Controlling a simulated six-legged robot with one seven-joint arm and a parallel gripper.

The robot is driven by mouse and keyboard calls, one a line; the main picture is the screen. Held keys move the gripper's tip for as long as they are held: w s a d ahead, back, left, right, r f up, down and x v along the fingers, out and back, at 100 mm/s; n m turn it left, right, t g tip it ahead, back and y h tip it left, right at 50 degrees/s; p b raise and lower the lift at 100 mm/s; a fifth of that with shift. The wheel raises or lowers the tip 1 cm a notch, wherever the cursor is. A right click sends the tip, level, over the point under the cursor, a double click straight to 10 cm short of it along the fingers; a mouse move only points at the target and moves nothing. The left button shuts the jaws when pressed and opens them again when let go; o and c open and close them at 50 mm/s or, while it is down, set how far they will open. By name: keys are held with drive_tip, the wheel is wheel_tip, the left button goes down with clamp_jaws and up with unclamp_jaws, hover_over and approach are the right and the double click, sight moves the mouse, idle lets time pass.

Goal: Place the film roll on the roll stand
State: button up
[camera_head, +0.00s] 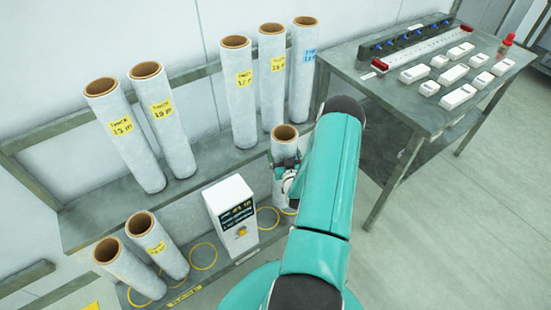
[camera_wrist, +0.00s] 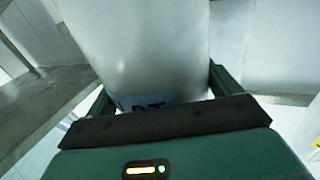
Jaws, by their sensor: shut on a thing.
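My gripper (camera_wrist: 158,100) is shut around a white film roll (camera_wrist: 145,45) with a blue label, partly cut off in the wrist view. In the head view this roll (camera_head: 284,150) is nearly upright at the right end of the rack, with its brown core opening up. My teal arm hides part of the roll and most of my gripper (camera_head: 288,180). The lower board (camera_head: 203,256) of the rack, possibly the roll stand, has yellow rings. The held roll is over or on its right end; I cannot tell whether it touches.
Several labelled rolls (camera_head: 240,95) stand on the upper shelf (camera_head: 105,205). Two rolls (camera_head: 158,245) stand at the lower board's left end, and a white box (camera_head: 231,218) stands mid-board. A grey table (camera_head: 400,105) with several white blocks is at right. Some rings between are empty.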

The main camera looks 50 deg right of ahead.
drive_tip(key=d+f, duration=0.6)
drive_tip(key=f, duration=0.3)
drive_tip(key=shift+s, duration=0.15)
drive_tip(key=shift+f, duration=0.25)
drive_tip(key=o, duration=1.8)
drive_tip(key=shift+f, duration=0.1)
drive_tip(key=v, duration=1.2)
